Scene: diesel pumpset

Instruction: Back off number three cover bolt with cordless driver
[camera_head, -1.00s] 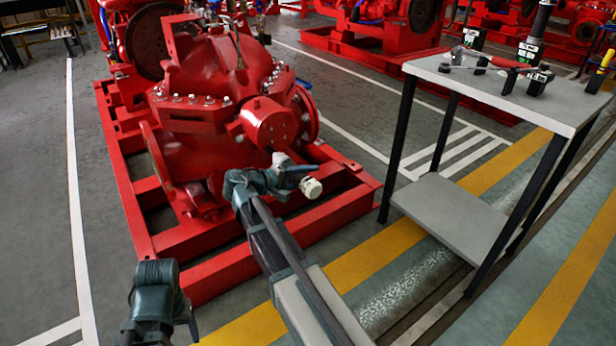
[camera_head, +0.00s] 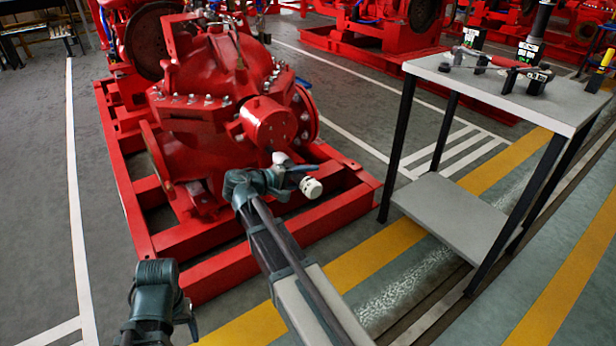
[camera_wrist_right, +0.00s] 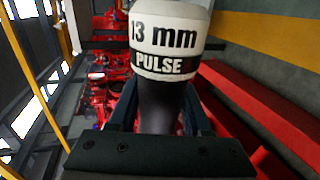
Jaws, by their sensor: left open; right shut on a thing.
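The red pump (camera_head: 205,130) stands at the left centre, with a row of bolts (camera_head: 192,99) along its upper flange and a round end cover (camera_head: 268,124) facing me. I cannot tell which bolt is number three. My right gripper (camera_head: 280,181) is shut on the cordless driver, whose white end (camera_head: 311,187) shows in front of the pump's lower part. In the right wrist view the driver (camera_wrist_right: 165,40) reads "13 mm PULSE" on a white and black band. The driver is clear of the upper bolts. My left gripper (camera_head: 172,300) is open and empty at the lower left.
The red base frame (camera_head: 210,262) surrounds the pump's foot, close under my right arm. A grey table (camera_head: 440,75) with tools and small labelled holders stands at the right, with a lower shelf (camera_head: 455,213). Striped floor lies between. More red pumpsets stand behind.

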